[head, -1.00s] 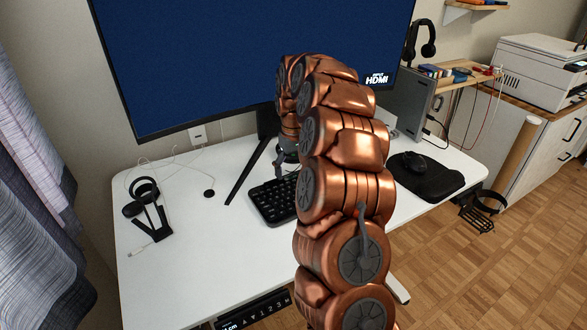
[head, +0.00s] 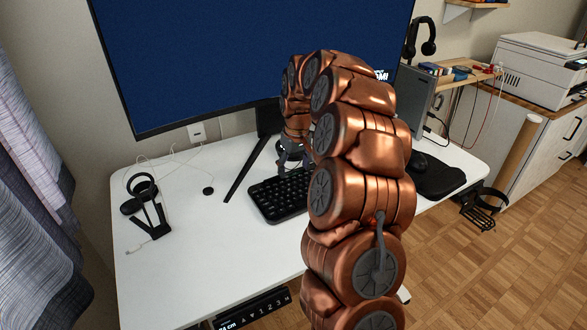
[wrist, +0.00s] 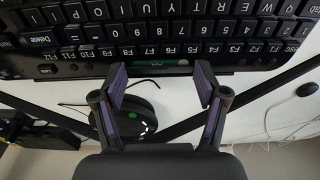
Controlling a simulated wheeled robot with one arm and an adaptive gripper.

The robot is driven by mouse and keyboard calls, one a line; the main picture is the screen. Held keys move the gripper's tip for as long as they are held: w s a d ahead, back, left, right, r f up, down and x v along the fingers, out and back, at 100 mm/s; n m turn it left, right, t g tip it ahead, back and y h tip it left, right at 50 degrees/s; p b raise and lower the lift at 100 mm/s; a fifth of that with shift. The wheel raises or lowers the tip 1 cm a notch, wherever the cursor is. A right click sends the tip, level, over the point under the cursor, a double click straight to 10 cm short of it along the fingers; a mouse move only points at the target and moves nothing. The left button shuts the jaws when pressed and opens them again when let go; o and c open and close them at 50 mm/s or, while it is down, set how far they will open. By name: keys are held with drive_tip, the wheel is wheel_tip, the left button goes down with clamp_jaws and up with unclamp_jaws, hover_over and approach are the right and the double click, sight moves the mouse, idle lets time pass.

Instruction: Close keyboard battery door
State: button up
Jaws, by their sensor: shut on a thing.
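The black keyboard (head: 279,199) lies on the white desk, partly behind my arm in the head view. In the wrist view the keyboard (wrist: 150,32) fills the top, upside down, with its function-key row nearest my gripper. My gripper (wrist: 160,76) is at the keyboard's back edge, its two fingers apart with a small strip between the tips. That strip, with a green patch, seems to be the battery door area (wrist: 157,63); how far the door is open cannot be made out. In the head view my gripper (head: 291,158) is at the keyboard's far side, partly hidden.
A large monitor (head: 230,55) stands behind the keyboard, its dark stand leg (head: 246,170) close to the left. A mouse on a black pad (head: 440,178) is at right. A black stand (head: 148,215) and cables lie at left. The front-left desk is clear.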

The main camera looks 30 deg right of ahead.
idle(0.3)
drive_tip(key=o, duration=1.2)
drive_tip(key=shift+c, duration=0.2)
drive_tip(key=shift+r, duration=0.1)
wheel_tip(320, 180, up, 12)
drive_tip(key=s, duration=0.1)
drive_tip(key=shift+s, duration=0.3)
